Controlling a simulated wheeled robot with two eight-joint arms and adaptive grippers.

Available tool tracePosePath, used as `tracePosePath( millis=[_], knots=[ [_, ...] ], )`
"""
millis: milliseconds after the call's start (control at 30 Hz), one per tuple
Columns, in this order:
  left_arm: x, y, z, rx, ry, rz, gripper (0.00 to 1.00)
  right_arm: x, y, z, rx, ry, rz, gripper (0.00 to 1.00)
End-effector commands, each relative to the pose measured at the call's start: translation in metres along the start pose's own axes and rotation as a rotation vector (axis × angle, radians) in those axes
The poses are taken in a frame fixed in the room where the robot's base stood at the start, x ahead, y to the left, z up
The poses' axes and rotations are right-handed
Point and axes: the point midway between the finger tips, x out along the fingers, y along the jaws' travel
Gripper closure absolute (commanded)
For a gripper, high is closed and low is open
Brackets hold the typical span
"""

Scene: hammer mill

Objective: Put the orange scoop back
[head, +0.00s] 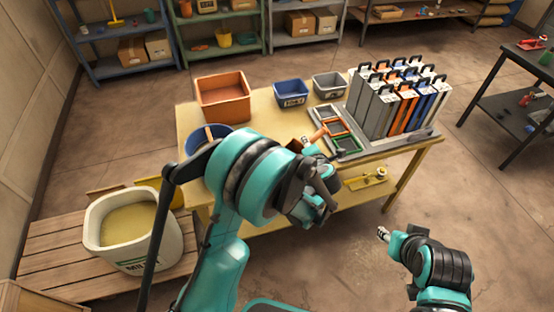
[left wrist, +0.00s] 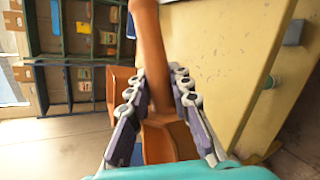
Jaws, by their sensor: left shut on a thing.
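The orange scoop (left wrist: 152,45) is in my left gripper (left wrist: 157,92), whose two fingers close around it in the left wrist view. A long orange part extends up past the fingertips, and a wider orange part sits lower, between the fingers. I cannot tell whether the scoop touches anything. My right gripper (head: 383,233) is low at the right, away from the table; its fingers are too small to read.
The yellow table (head: 258,118) bears an orange crate (head: 222,103), a blue bin (head: 290,95), a grey bin (head: 328,86), a blue bucket (head: 196,141) and a rack (head: 385,147) of upright framed panels. A white tub (head: 135,250) of meal stands on a pallet (head: 45,262) left.

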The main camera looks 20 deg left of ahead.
Motion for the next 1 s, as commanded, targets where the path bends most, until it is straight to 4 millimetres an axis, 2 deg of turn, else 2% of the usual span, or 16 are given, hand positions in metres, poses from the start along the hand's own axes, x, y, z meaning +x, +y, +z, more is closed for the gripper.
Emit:
tracePosePath(
  millis=[100, 267, 500, 633, 700, 867, 1000],
  knots=[
    [0.007, -0.010, 0.008, -0.008, 0.005, 0.009, 1.00, -0.003, 0.000, -0.002, 0.000, 0.000, 0.000, 0.60],
    [0.030, -0.015, 0.000, -0.014, 0.012, 0.014, 1.00, 0.003, 0.000, 0.002, 0.000, 0.000, 0.000, 0.60],
    [0.093, -0.014, -0.025, -0.014, 0.012, 0.015, 1.00, 0.021, 0.000, 0.015, 0.000, 0.000, 0.000, 0.60],
    [0.119, -0.013, -0.034, -0.014, 0.010, 0.013, 1.00, 0.028, 0.000, 0.020, 0.000, 0.000, 0.000, 0.60],
    [0.129, -0.012, -0.037, -0.012, 0.009, 0.013, 1.00, 0.030, 0.000, 0.022, 0.000, 0.000, 0.000, 0.60],
    [0.138, -0.012, -0.040, -0.012, 0.008, 0.012, 1.00, 0.033, 0.000, 0.023, 0.000, 0.000, 0.000, 0.60],
    [0.145, -0.026, -0.047, -0.012, 0.007, 0.012, 1.00, 0.041, 0.000, 0.029, 0.000, 0.000, 0.000, 0.60]
  ],
)
